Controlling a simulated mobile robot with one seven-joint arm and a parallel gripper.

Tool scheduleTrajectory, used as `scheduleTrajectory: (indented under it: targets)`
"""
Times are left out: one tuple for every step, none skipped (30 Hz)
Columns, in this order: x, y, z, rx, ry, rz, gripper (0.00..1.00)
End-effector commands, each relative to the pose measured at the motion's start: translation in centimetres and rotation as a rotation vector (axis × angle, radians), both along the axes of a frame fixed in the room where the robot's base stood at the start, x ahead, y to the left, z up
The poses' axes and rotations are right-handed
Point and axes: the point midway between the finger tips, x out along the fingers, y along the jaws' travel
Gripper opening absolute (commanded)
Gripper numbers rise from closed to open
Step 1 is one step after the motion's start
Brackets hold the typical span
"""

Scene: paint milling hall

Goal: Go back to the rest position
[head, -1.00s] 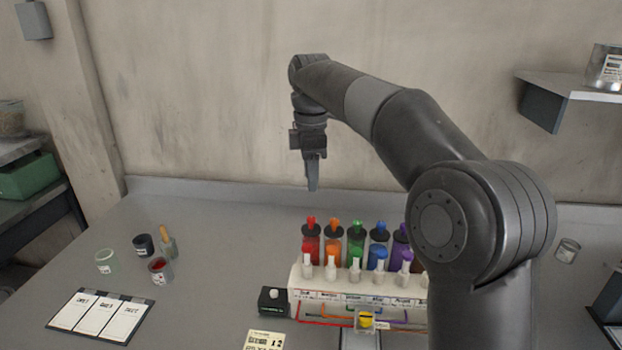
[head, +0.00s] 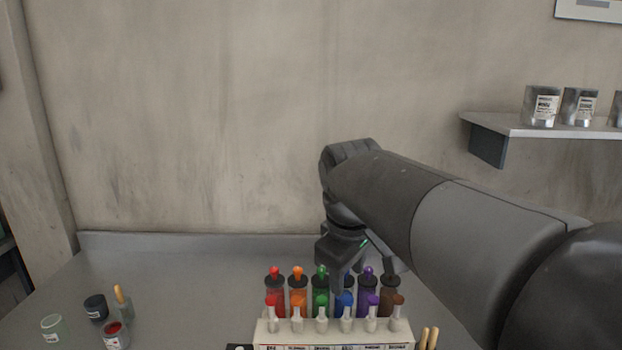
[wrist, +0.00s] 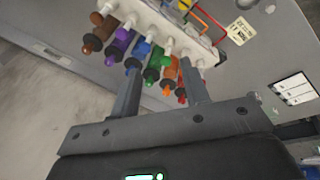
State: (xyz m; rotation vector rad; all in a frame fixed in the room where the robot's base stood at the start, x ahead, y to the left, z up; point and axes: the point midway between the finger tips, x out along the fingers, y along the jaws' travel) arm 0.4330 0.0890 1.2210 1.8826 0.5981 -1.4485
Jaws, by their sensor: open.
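My gripper (head: 348,274) hangs from the bent arm over the back of the bench, by a row of coloured dropper bottles. In the wrist view its two fingers (wrist: 160,67) are spread apart, with nothing held between them. The rack also shows at the top of the wrist view (wrist: 145,14).
A clear jar (head: 52,329), a dark jar (head: 96,307) and a red-filled jar (head: 116,336) stand at left. A wall shelf (head: 530,127) with tins is at right. The bench (head: 190,300) is clear between jars and rack. A white card panel (wrist: 293,89) lies at right.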

Motion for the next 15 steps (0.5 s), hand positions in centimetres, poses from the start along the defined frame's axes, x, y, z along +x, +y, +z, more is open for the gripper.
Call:
scheduleTrajectory:
  targets:
    - [-1.6, -1.2, -0.5, 0.019, -0.023, -0.067, 0.42]
    - [-2.4, -1.8, -0.8, 0.034, -0.036, -0.110, 0.42]
    - [-3.4, -2.5, -1.3, 0.055, -0.054, -0.167, 0.42]
    - [-4.2, -3.1, -1.8, 0.072, -0.067, -0.211, 0.42]
    - [-5.0, -3.7, -2.2, 0.089, -0.080, -0.253, 0.42]
    - [-6.1, -4.4, -2.9, 0.114, -0.096, -0.310, 0.42]
    - [-6.9, -5.0, -3.4, 0.132, -0.109, -0.353, 0.42]
    - [-7.7, -5.5, -3.9, 0.151, -0.121, -0.395, 0.42]
    - [-8.7, -6.1, -4.7, 0.176, -0.138, -0.449, 0.42]
    - [-9.4, -6.6, -5.2, 0.197, -0.149, -0.488, 0.42]
    - [-10.1, -6.9, -5.8, 0.216, -0.158, -0.525, 0.42]
    - [-10.9, -7.4, -6.5, 0.242, -0.171, -0.571, 0.42]
    - [-11.5, -7.7, -7.1, 0.260, -0.179, -0.604, 0.42]
    - [-12.0, -7.9, -7.6, 0.277, -0.187, -0.633, 0.42]
    - [-12.6, -8.2, -8.2, 0.297, -0.195, -0.668, 0.42]
